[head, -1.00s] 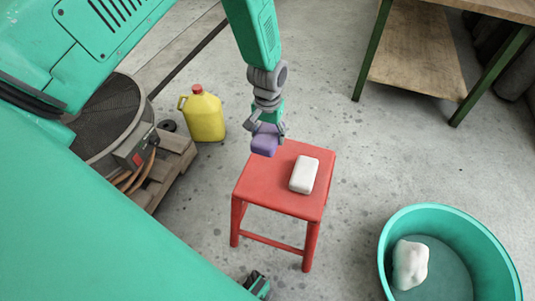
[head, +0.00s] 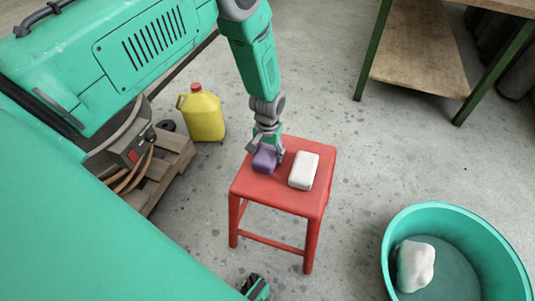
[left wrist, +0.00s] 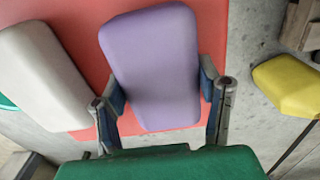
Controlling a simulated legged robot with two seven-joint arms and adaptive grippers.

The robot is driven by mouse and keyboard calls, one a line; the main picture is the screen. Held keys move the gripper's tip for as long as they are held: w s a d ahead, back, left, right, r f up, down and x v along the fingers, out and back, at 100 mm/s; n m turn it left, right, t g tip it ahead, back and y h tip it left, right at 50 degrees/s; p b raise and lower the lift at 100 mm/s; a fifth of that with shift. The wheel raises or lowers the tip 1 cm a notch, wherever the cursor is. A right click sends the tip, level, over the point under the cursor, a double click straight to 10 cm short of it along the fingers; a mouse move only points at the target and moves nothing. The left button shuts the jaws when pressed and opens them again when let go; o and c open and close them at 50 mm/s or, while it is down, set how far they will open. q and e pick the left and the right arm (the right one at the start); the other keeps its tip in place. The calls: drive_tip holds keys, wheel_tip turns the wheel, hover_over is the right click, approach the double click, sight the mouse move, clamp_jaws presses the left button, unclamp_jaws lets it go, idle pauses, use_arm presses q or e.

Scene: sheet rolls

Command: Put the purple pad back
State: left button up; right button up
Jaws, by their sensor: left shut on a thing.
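The purple pad (head: 265,158) is at the left part of the red stool's seat in the head view. It also fills the middle of the left wrist view (left wrist: 155,65). My left gripper (head: 266,146) is shut on the pad, one finger on each side of it. The pad is at or just above the seat; I cannot tell if it touches. The red stool (head: 275,192) stands upright on the floor. My right gripper (head: 256,287) shows only in part at the bottom edge, too small to read.
A white pad (head: 304,170) lies on the seat right of the purple one, with a narrow gap. A yellow jug (head: 203,115) stands left of the stool. A teal tub (head: 455,218) holding a white lump (head: 415,266) is at lower right. A workbench (head: 425,50) stands behind.

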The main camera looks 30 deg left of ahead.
use_arm(q)
drive_tip(key=o, duration=0.8)
drive_tip(key=shift+f, duration=0.1)
drive_tip(key=o, duration=0.4)
drive_tip(key=shift+a, duration=0.1)
drive_tip(key=shift+o, duration=0.2)
drive_tip(key=shift+a, duration=0.15)
